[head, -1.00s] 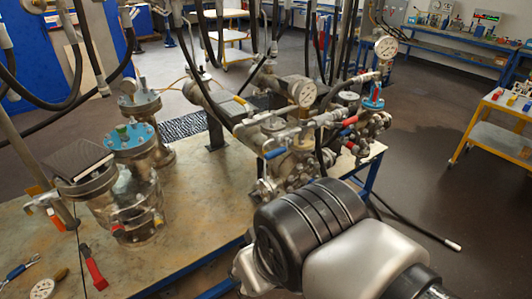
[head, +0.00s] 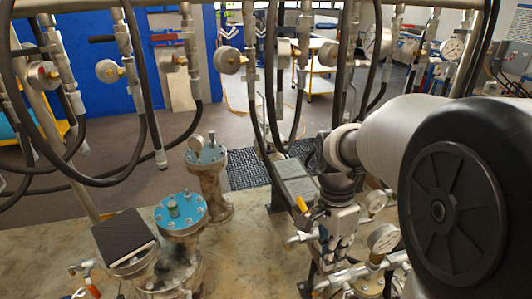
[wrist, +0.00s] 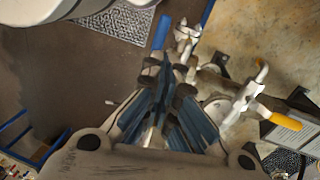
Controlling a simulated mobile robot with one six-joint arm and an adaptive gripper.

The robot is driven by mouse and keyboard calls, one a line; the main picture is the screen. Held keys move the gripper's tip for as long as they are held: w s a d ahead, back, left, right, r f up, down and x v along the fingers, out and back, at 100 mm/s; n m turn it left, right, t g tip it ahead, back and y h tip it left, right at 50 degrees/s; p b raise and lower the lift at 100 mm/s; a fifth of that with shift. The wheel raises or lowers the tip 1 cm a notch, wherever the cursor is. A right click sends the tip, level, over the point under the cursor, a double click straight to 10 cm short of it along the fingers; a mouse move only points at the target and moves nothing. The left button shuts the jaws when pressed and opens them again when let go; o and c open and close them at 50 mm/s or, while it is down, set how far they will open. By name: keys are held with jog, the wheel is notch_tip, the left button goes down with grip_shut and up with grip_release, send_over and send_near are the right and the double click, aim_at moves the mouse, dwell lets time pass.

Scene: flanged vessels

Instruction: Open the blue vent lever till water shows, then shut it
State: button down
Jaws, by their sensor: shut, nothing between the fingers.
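My gripper (head: 338,240) points down beside that pipework, just right of a yellow-handled lever (head: 301,204). In the wrist view my gripper (wrist: 160,85) has its blue-grey fingers together, with nothing between them. The yellow lever (wrist: 285,121) lies to their right there, on a pale valve, apart from the fingers. No water can be made out.
Flanged vessels with blue tops (head: 181,213) stand on the bench at left. A dark square plate (head: 124,238) is beside them. Black hoses (head: 268,90) and gauges (head: 228,60) hang across the back. A pressure gauge (head: 383,238) stands right of my gripper.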

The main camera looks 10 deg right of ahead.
jog(key=shift+m, duration=0.4)
jog(key=f, duration=0.4)
jog(key=s+f, duration=0.1)
jog(key=f, duration=0.3)
jog(key=s+f+b, duration=0.1)
jog(key=f, duration=0.3)
jog(key=shift+s+d, duration=0.1)
jog(key=shift+d, duration=0.3)
jog(key=shift+d+f, duration=0.1)
jog(key=shift+f, duration=0.7)
jog(key=shift+f+b, duration=0.1)
jog(key=shift+b, duration=0.35)
jog(key=shift+a+f+h+b, duration=0.15)
jog(key=shift+a+h+b, duration=0.05)
jog(key=shift+h+b, duration=0.25)
